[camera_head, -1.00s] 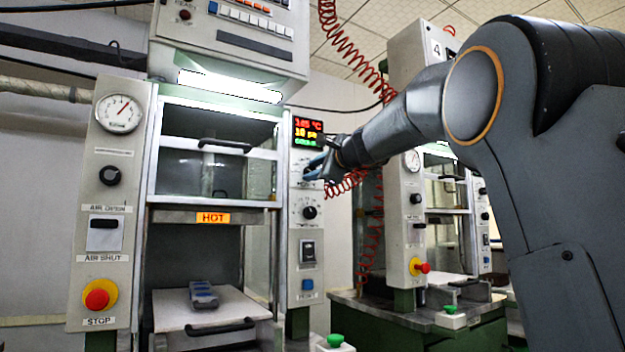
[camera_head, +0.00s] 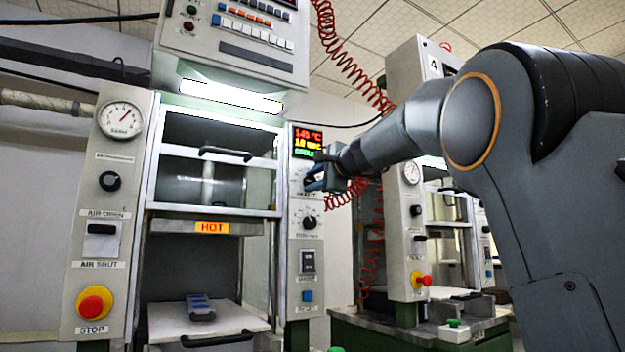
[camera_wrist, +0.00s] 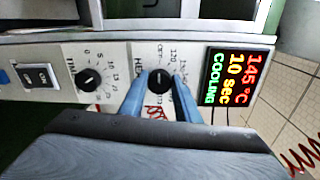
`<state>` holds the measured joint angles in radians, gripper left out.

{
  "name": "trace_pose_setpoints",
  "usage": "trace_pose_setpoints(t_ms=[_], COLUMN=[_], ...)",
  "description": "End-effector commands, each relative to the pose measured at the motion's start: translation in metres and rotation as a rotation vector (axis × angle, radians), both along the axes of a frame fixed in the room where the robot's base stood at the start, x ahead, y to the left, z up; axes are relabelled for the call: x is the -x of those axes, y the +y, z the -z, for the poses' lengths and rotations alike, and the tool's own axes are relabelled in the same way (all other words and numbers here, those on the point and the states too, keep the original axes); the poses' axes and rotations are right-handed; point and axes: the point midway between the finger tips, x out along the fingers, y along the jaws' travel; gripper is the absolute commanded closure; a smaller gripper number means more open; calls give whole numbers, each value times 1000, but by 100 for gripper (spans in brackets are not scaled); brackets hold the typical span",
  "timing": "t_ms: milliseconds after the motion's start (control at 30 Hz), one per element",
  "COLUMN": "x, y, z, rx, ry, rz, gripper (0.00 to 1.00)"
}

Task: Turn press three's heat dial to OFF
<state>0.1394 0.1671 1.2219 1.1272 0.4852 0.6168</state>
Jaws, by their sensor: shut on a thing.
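The heat dial (camera_wrist: 159,81) is a round black knob on the press's right-hand control panel, with a printed scale around it. In the wrist view my gripper (camera_wrist: 160,79) has its two blue fingers on either side of this knob, shut on it. The fine pointer position and the OFF mark are too small to read surely. In the head view my gripper (camera_head: 314,178) is against the panel just below the display and hides most of the dial. The display (camera_wrist: 232,78) reads 145 °C, 10 sec and COOLING.
The timer dial (camera_wrist: 88,80) and a black rocker switch (camera_wrist: 40,76) lie along the same panel. A lit HOT sign (camera_head: 212,227) is on the press. A red coiled hose (camera_head: 350,55) hangs near my arm. Press four (camera_head: 405,200) stands at right.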

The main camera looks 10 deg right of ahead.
Motion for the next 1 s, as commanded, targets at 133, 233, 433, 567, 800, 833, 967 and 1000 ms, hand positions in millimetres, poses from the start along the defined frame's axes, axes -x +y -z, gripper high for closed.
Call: trace_pose_setpoints(t_ms=[133,233,433,567,800,833,967,1000], x=[1,1,1,5,36,41,59,63], y=[-2,-2,-1,-2,-12,-13,-19,-20], z=[-7,-6,-3,-3,-5,-6,-6,-7], rx=[-2,-1,-1,-2,-2,-1,-1,-1], ry=[-13,-10,-7,-5,-7,-8,-7,-7], rz=[8,6,4,3,5,4,6,5], gripper=[61,52,52,52,52,52,52,52])
